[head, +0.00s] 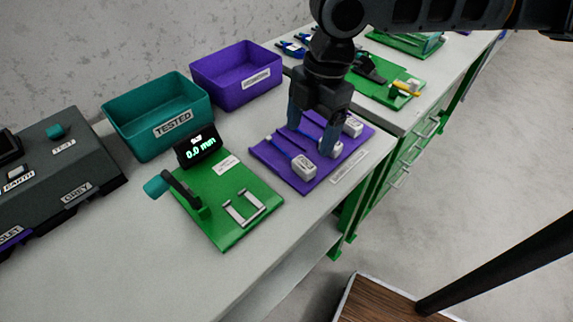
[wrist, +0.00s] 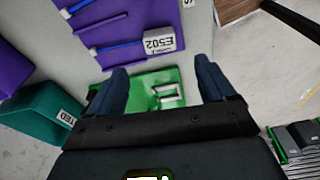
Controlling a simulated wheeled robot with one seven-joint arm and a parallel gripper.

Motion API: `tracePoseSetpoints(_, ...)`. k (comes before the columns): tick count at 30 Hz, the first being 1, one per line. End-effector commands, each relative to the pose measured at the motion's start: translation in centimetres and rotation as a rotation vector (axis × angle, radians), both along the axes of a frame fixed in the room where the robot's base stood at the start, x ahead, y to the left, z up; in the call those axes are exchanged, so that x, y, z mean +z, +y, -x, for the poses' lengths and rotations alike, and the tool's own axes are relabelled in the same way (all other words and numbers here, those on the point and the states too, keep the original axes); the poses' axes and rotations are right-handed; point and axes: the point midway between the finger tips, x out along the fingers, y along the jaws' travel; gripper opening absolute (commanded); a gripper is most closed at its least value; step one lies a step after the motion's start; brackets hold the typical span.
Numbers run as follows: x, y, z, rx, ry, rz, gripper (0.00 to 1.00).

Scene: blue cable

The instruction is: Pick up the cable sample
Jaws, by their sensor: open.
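A purple mat (head: 272,158) on the bench carries several cable samples. The nearest sample has a white labelled block (head: 303,168) and a blue cable; two more white blocks lie behind it, partly hidden by my gripper. My gripper (head: 312,132) points down over the mat, open, with nothing seen between its fingers. In the wrist view, my gripper (wrist: 160,75) has its fingers wide apart. A white block marked E502 (wrist: 159,42) with a blue cable lies on the mat (wrist: 150,14) just beyond the fingertips. Exact height over the mat cannot be told.
A green measuring board (head: 225,222) with a display reading 0.0 mm (head: 200,147) stands left of the mat. A teal bin marked TESTED (head: 150,142) and a purple bin (head: 230,95) stand behind. A grey box (head: 60,170) is at left. The front-left bench surface is clear.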

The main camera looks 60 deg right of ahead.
Motion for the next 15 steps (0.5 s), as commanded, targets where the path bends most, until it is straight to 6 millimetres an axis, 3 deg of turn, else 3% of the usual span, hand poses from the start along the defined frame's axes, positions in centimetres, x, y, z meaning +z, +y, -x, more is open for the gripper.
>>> tracePoseSetpoints(15, -5.4, 0.5, 0.0, -0.001, 0.012, 0.003, 0.83)
